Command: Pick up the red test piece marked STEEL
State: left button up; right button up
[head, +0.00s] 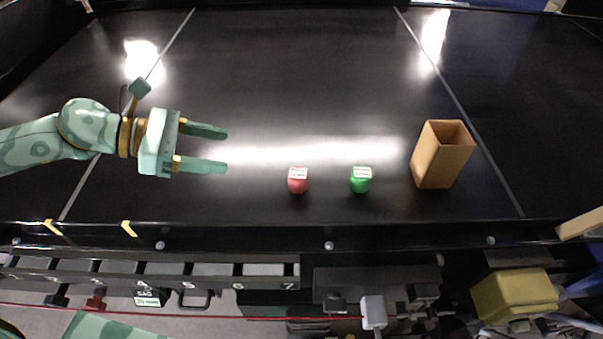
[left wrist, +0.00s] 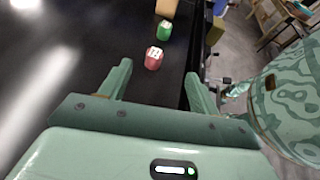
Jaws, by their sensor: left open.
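The red test piece (head: 298,185) stands on the black conveyor belt, with a white label on top whose print is too small to read. It also shows in the left wrist view (left wrist: 153,62), ahead of the fingers and between their lines. A green test piece (head: 361,184) with a similar label stands to its right, and it also shows in the left wrist view (left wrist: 164,33). My left gripper (head: 226,149) is open and empty, to the left of the red piece and apart from it. My right gripper is not in view.
An open-topped brown box (head: 440,160) stands on the belt right of the green piece. The belt's front rail (head: 330,232) runs close in front of the pieces. The belt (head: 300,80) behind them is clear.

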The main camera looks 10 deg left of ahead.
aim_at(299, 180)
pick_arm(q)
jog(key=f+b, duration=0.5)
jog(key=f, duration=0.1)
jog(key=shift+w+f, duration=0.1)
jog(key=shift+w, duration=0.1)
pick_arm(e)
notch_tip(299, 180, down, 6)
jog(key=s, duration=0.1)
pick_arm(q)
jog(key=shift+w+d, duration=0.1)
jog(key=shift+d, duration=0.2)
jog(key=p+x, duration=0.4)
jog(key=x, duration=0.7)
jog(key=shift+d, duration=0.1)
jog(key=p+x, duration=0.1)
jog(key=x, duration=0.2)
jog(key=shift+w+d+f, duration=0.1)
jog(key=shift+w+d, duration=0.1)
jog(key=shift+d, duration=0.15)
jog(key=shift+w+d+f, duration=0.15)
jog(key=shift+d+f, duration=0.1)
jog(key=shift+d, duration=0.05)
jog(key=shift+a, duration=0.1)
jog(key=shift+c, duration=1.2)
jog(key=c, duration=0.8)
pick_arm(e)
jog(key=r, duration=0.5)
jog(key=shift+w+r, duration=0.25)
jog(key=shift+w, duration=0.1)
